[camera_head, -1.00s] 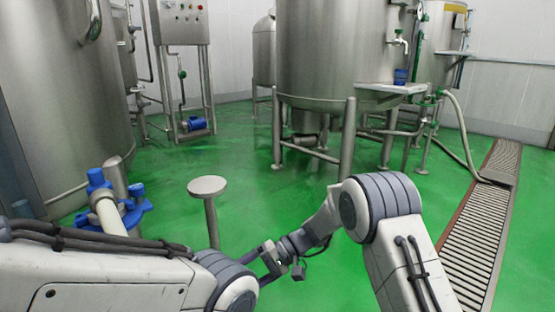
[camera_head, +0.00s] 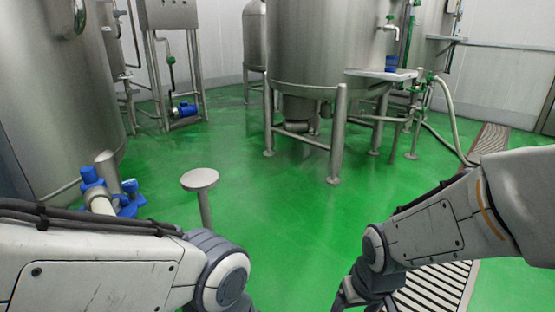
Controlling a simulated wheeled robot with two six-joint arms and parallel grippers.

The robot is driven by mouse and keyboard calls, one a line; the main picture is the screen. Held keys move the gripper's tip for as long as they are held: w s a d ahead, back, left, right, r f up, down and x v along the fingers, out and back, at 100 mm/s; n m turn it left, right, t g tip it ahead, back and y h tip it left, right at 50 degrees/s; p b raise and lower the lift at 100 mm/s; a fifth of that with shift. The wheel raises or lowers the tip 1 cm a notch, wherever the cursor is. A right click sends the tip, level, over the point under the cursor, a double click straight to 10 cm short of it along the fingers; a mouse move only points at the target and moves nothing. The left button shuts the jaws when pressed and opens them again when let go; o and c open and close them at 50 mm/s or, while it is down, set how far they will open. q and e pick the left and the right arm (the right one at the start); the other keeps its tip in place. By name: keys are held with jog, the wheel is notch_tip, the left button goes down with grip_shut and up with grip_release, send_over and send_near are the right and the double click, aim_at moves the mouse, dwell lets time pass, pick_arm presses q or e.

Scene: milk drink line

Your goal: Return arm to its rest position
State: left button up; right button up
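My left arm comes in from the left along the bottom. Its elbow joint is at the bottom middle, and its gripper is below the frame. My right arm comes in from the right and bends down at the bottom. Part of my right gripper (camera_head: 349,294) shows at the lower edge. Its fingertips are cut off or unclear, so I cannot tell whether it is open or shut. I see nothing held in it.
A round-topped metal post (camera_head: 200,180) stands just beyond my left arm. A blue-fitted valve (camera_head: 95,180) is at left. A large steel tank (camera_head: 325,50) with a side shelf (camera_head: 378,75) bearing a blue cup (camera_head: 391,62) stands ahead. Green floor (camera_head: 270,215) between is clear.

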jog(key=s+a+r+n+g+p, duration=0.1)
jog(key=s+a+r+n+p, duration=0.1)
jog(key=s+a+r+p, duration=0.3)
jog(key=s+a+r+n+p, duration=0.2)
jog(key=s+r+p, duration=0.1)
jog(key=r, duration=0.4)
jog(key=s+a+r+n+g+p, duration=0.1)
jog(key=s+a+r+n+p, duration=0.1)
jog(key=s+a+r+p, duration=0.3)
notch_tip(320, 180, up, 37)
jog(key=w+d+p, duration=0.1)
jog(key=d+p, duration=0.1)
jog(key=p, duration=3.3)
jog(key=shift+r+y+p, duration=0.2)
jog(key=shift+y+p, duration=0.1)
jog(key=shift+d, duration=0.1)
